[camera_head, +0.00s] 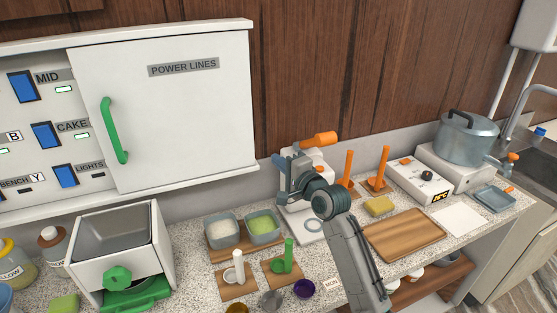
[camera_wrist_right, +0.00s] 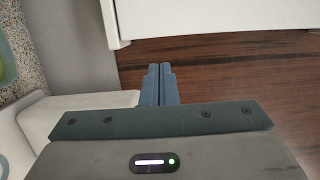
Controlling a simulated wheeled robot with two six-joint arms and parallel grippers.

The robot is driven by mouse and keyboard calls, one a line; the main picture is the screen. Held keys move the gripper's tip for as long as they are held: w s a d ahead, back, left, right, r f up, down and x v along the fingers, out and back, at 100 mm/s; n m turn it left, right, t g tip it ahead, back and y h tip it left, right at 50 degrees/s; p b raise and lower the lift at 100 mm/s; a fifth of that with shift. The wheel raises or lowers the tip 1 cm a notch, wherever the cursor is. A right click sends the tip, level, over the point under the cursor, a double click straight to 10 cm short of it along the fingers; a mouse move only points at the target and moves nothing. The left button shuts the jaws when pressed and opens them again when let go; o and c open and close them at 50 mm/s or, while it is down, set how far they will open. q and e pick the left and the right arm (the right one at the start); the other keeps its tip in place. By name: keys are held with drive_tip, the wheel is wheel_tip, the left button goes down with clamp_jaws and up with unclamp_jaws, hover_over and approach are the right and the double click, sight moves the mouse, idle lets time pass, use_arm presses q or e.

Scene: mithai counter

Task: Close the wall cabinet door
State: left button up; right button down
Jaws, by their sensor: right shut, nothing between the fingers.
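The white wall cabinet door (camera_head: 180,120) hangs at the upper left in the head view. It carries a "POWER LINES" label (camera_head: 184,67) and a green upright handle (camera_head: 114,130) near its left edge. Left of the door, a panel with blue switches (camera_head: 46,135) is uncovered. My right gripper (camera_head: 281,162) is shut and empty, just right of the door's lower right corner, in front of the wall. In the right wrist view its closed fingers (camera_wrist_right: 158,84) point toward a white edge (camera_wrist_right: 200,14), likely the cabinet's, with a visible gap. My left gripper is not in view.
Below the cabinet stand a white machine with a steel hopper (camera_head: 113,232) and bowls of white and green contents (camera_head: 263,227). A white appliance with an orange handle (camera_head: 318,140) is behind my right gripper. A wooden tray (camera_head: 405,236) and pot (camera_head: 468,142) are farther right.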

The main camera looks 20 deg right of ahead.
drive_tip(key=p+x, duration=0.1)
drive_tip(key=x, duration=0.6)
drive_tip(key=shift+p, duration=0.4)
drive_tip(key=shift+w+a+f, duration=0.1)
drive_tip(key=shift+w+f, duration=0.15)
